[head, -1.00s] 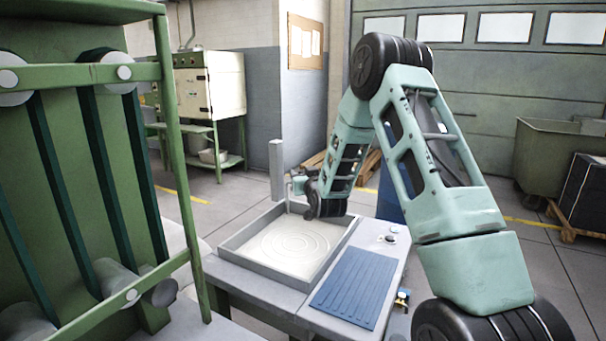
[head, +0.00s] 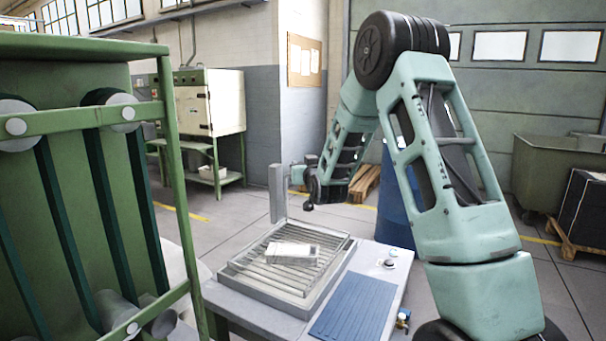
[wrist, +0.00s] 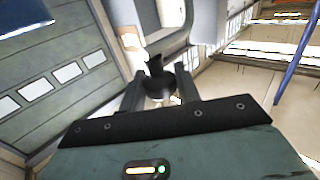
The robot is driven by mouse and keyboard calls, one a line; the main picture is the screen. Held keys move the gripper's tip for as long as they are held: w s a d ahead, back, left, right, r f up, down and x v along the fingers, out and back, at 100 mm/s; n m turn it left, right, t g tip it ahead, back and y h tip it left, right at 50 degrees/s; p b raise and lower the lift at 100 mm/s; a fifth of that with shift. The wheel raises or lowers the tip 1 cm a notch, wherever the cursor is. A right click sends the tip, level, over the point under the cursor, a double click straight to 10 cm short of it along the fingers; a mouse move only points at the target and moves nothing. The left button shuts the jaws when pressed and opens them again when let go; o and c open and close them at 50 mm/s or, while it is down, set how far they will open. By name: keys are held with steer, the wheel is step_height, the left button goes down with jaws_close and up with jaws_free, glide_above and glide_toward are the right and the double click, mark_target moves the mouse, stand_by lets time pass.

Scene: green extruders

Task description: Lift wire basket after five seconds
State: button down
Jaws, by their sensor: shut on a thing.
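The wire basket (head: 270,272) is a grey slatted rack. It shows in the head view at the top of a square tray (head: 262,297), at rim height or a little above. A pale block-like part (head: 291,251) lies on its slats. My gripper (head: 303,184) is above the tray's back edge, beside a grey upright post. In the wrist view my gripper (wrist: 160,88) has its two fingers shut on a dark knob (wrist: 157,78). How the knob joins the basket is hidden.
The tray stands on a grey bench with a blue ribbed mat (head: 356,306) and small buttons (head: 390,258). A green roller machine (head: 95,180) stands close on the left. A blue drum (head: 397,215) is behind my arm. Open floor lies behind the bench.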

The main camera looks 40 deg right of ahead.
steer(key=shift+r, duration=0.35)
steer(key=c, duration=1.1)
jaws_free()
steer(key=shift+o, duration=0.2)
steer(key=shift+f, duration=0.1)
steer(key=b+v, duration=0.8)
steer(key=v, duration=0.9)
steer(key=shift+b, duration=0.4)
steer(key=shift+s, duration=0.2)
